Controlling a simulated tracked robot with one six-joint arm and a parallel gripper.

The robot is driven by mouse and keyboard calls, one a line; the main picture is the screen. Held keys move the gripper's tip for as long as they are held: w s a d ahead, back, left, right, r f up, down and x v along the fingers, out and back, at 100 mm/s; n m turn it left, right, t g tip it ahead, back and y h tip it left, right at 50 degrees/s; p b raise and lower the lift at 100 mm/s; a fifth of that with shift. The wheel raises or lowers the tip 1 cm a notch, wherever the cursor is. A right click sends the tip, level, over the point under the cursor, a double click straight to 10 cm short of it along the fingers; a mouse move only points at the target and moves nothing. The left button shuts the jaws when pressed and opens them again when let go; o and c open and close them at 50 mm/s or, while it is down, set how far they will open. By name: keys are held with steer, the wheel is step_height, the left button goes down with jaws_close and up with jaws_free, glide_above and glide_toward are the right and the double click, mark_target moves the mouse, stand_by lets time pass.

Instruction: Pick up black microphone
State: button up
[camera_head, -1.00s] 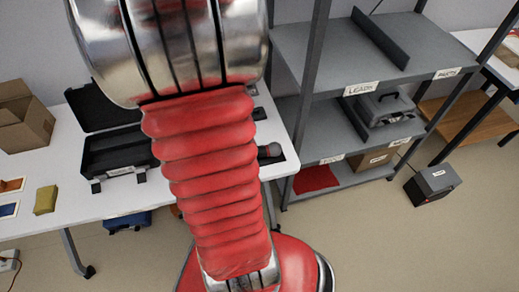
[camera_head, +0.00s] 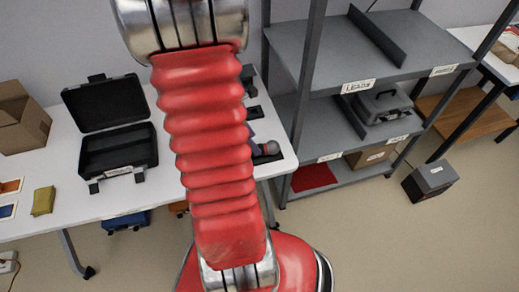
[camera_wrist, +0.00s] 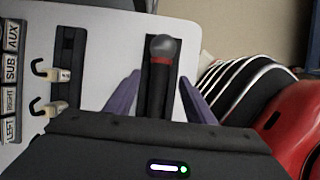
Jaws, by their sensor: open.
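The black microphone (camera_wrist: 158,85) has a grey ball head and a red ring below it. In the wrist view it lies on a dark pad on the white table, head toward the top of the picture. My gripper (camera_wrist: 157,92) is open, with its purple fingers on either side of the microphone. I cannot tell how high the fingers are above it. The lower handle is hidden behind the gripper body. In the head view the microphone's head (camera_head: 271,148) shows just right of my red arm, which hides most of the rest.
On the white table (camera_head: 120,200) are an open black case (camera_head: 118,150), a cardboard box (camera_head: 22,122) and a yellow cloth (camera_head: 43,201). Grey shelving (camera_head: 330,120) stands close on the right. Hooked cables (camera_wrist: 55,75) and labelled blocks lie left of the microphone in the wrist view.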

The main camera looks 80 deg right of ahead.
steer(key=shift+x, duration=2.6)
steer(key=shift+w, duration=0.1)
steer(key=shift+c, duration=0.4)
jaws_close()
steer(key=shift+r, duration=0.15)
step_height(320, 180, up, 10)
